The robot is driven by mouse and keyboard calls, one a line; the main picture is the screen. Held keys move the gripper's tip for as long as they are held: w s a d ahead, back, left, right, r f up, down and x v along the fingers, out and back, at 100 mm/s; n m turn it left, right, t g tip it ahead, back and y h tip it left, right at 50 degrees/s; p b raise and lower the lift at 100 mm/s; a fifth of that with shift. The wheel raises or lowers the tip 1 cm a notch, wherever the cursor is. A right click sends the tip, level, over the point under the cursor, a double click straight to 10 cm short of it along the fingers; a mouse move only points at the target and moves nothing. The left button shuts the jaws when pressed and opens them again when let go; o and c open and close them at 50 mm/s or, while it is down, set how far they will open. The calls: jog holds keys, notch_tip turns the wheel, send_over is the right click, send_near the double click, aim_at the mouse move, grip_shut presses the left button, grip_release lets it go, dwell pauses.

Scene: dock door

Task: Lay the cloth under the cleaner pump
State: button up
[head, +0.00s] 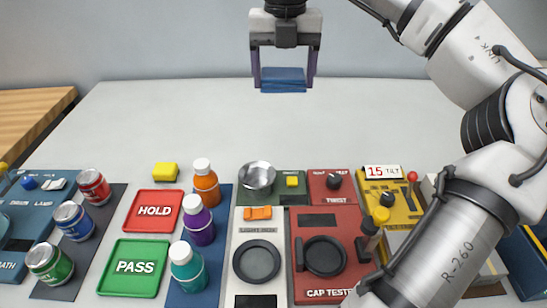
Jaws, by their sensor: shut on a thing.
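My gripper (284,87) is at the top middle, pointing down above the back of the white table. It is shut on a folded blue cloth (284,77), which spans the gap between the two fingers. The cloth appears raised clear of the table. I cannot pick out the cleaner pump with certainty. A dark upright piece (368,237) stands at the right of the cap test panel, partly beside my arm, but I cannot tell whether it is a pump.
Red HOLD (154,211) and green PASS (135,267) pads lie at the front left, with cans (75,220) to their left and bottles (199,219) to their right. A steel cup (257,179) and test panels (322,258) fill the front middle. The back table (180,120) is clear.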

aim_at(281, 168)
notch_tip(281, 168, down, 20)
jog(key=shift+r+p, duration=0.15)
jog(key=shift+p, duration=0.5)
jog(key=shift+f+b, duration=0.25)
jog(key=shift+b, duration=0.05)
jog(key=o, duration=1)
jog(key=shift+r, duration=0.1)
jog(key=shift+o, duration=0.2)
